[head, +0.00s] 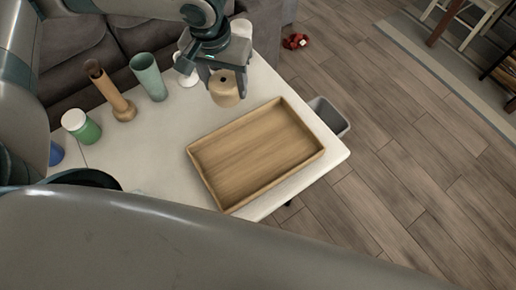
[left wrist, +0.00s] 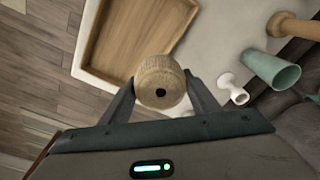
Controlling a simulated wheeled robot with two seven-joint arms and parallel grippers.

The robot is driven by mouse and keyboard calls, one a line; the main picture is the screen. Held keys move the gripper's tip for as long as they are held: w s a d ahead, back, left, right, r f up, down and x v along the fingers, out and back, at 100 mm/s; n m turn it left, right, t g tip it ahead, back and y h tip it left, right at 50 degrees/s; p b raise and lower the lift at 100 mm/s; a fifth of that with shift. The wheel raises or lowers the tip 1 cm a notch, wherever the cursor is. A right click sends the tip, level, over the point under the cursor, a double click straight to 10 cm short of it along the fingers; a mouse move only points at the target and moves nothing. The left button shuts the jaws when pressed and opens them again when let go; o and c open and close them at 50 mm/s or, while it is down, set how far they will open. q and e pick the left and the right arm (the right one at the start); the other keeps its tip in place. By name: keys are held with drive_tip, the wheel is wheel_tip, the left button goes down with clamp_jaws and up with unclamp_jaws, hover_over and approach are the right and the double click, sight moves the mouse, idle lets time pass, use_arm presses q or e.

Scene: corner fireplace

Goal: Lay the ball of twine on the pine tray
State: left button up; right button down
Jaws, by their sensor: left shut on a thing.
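The ball of twine (head: 224,92) is a tan, roughly cylindrical spool with a dark hole in its end. My left gripper (head: 224,74) is shut on it and holds it beyond the tray's far left edge in the head view. The twine also shows between the fingers in the left wrist view (left wrist: 160,84). The pine tray (head: 254,152) is a shallow, empty wooden tray on the white table. In the left wrist view the tray (left wrist: 128,40) lies just past the twine. My right gripper does not show.
On the white table (head: 153,128) stand a green jar (head: 81,127), a wooden vase (head: 113,95), a teal cup (head: 149,77) and a white goblet (head: 187,70). A grey bin (head: 330,116) stands beside the table. A sofa (head: 85,52) is behind.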

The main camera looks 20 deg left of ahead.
use_arm(q)
drive_tip(key=shift+d+f+m, duration=0.4)
drive_tip(key=shift+d+m, duration=0.05)
drive_tip(key=shift+m, duration=0.15)
drive_tip(key=s+d+f+m, duration=0.4)
drive_tip(key=d+m, duration=0.4)
drive_tip(key=m, duration=0.2)
drive_tip(key=s+d+f+m+g, duration=0.1)
drive_tip(key=s+d+f+m, duration=0.3)
drive_tip(key=d+m, duration=0.5)
wheel_tip(320, 180, down, 2)
drive_tip(key=shift+d+f+m+h, duration=0.15)
drive_tip(key=shift+m+h, duration=0.15)
drive_tip(key=shift+m, duration=0.6)
